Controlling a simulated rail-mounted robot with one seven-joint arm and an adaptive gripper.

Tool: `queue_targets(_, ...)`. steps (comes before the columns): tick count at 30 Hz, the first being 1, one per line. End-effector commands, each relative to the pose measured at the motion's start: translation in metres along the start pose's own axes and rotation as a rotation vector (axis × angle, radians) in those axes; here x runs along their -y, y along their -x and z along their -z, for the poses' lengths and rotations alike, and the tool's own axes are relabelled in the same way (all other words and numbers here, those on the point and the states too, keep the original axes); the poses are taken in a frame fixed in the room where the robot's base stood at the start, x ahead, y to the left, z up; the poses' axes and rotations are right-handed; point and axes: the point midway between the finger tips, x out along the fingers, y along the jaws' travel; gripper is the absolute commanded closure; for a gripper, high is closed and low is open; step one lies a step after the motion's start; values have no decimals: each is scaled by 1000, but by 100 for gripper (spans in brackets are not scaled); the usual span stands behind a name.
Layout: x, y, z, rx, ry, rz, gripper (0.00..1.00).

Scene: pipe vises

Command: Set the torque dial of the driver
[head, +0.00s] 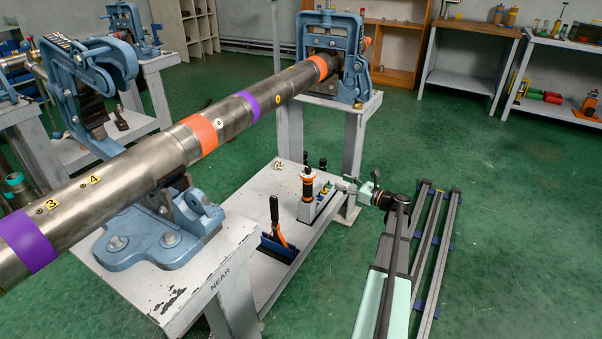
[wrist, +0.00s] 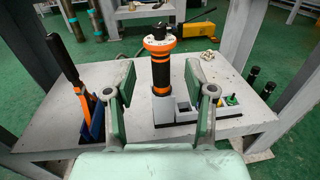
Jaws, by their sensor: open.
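The driver (wrist: 161,70) stands upright in a grey holder (wrist: 172,138) on the low shelf. It has a black ribbed body, orange bands and an orange-rimmed white top (wrist: 158,41), which I take for the dial. Its marks are too small to read. In the head view the driver (head: 308,184) stands left of my gripper (head: 345,186). My gripper also shows in the wrist view (wrist: 159,75), open, with one finger on each side of the driver as seen there. I cannot tell whether either finger touches it.
A black-and-orange tool (wrist: 70,72) stands in a blue holder (wrist: 93,125) to the left. Small green and yellow pieces (wrist: 232,100) sit in the rack to the right. A long pipe (head: 150,165) spans two blue vises above the shelf (head: 262,190). Table legs flank the shelf.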

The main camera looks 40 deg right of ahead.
Motion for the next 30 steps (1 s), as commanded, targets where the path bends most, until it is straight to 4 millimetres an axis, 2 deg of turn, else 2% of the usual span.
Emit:
queue_targets(5,-1,-25,1,1,1,-6,45)
queue_targets(21,-1,-130,2,0,1,-7,45)
queue_targets(30,-2,-164,0,1,1,-6,45)
